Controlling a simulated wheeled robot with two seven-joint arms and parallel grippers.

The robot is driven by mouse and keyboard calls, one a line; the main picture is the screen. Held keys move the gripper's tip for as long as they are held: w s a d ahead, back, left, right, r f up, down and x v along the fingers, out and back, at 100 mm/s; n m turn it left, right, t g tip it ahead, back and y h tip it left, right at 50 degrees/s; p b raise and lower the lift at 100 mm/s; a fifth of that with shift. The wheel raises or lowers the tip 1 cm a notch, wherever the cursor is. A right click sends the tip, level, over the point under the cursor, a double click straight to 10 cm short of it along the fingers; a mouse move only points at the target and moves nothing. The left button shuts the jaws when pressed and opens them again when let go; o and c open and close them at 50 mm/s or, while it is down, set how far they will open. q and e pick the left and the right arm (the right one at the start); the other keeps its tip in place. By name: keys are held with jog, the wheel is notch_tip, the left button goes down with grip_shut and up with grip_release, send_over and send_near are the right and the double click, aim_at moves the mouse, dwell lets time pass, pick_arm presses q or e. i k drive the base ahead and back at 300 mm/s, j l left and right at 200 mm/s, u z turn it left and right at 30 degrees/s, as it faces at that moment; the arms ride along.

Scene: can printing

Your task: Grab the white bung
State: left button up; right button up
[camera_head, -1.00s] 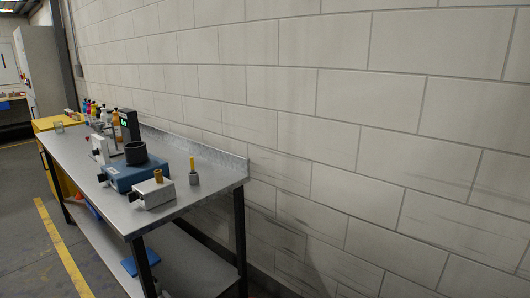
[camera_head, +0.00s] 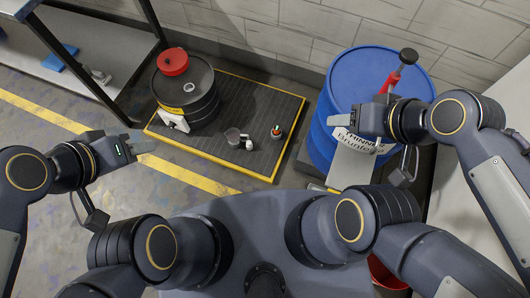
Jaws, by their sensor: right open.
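A small white piece (camera_head: 249,145) lies on the dark mat beside a small grey cup (camera_head: 232,136); it may be the white bung, but it is too small to be sure. A pale round fitting (camera_head: 189,87) shows on top of the black drum (camera_head: 203,107). My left gripper (camera_head: 146,141) is over the floor, left of the mat and in front of the drum; its jaw gap is unclear. My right gripper (camera_head: 341,126) is open and empty in front of the blue drum (camera_head: 372,80), far right of the white piece.
The yellow-edged mat (camera_head: 262,100) carries the black drum, with a red lid-like piece (camera_head: 173,62) on it, and a small red-and-white item (camera_head: 277,131). A red-handled tool (camera_head: 398,70) stands on the blue drum. A workbench (camera_head: 100,70) stands at upper left.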

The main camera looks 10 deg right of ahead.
aim_at(250, 144)
jog(key=i+j, duration=0.15)
jog(key=j, duration=0.15)
jog(key=i+j+z, duration=0.15)
jog(key=j, duration=0.2)
jog(key=i+j, duration=0.2)
jog(key=j, duration=0.15)
jog(key=i+j+z, duration=0.15)
jog(key=j, duration=0.2)
jog(key=i+j, duration=0.15)
jog(key=j, duration=0.2)
jog(key=i+j+z, duration=0.1)
jog(key=j, duration=0.25)
